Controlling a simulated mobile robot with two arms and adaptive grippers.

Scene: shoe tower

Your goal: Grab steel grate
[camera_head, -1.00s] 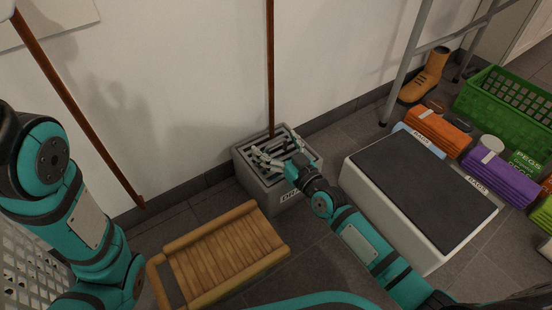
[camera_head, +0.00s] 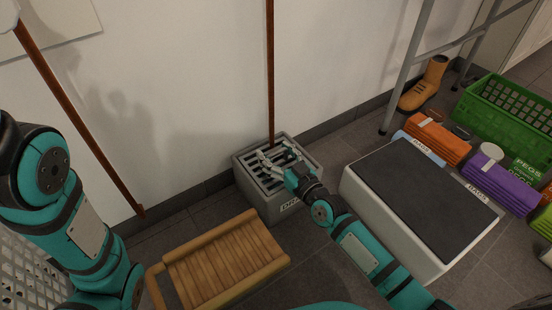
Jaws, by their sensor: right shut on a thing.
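The steel grate (camera_head: 268,179) is a dark slotted panel with pale bars on top of a grey box (camera_head: 262,205) against the wall. A label on the front of the box is partly readable. My right gripper (camera_head: 277,160) is over the grate, its fingers down at the bars and shut on the grate. The hand hides part of the grate's right side. Of my left arm, only teal and black links (camera_head: 85,220) show at the left; its gripper is out of view.
A brown pole (camera_head: 270,70) stands behind the box; another (camera_head: 80,115) leans at left. A wooden slatted rack (camera_head: 222,258) lies in front. A white step with a dark top (camera_head: 425,195) stands right. Orange (camera_head: 438,138) and purple (camera_head: 500,182) bundles and a green crate (camera_head: 510,110) are farther right.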

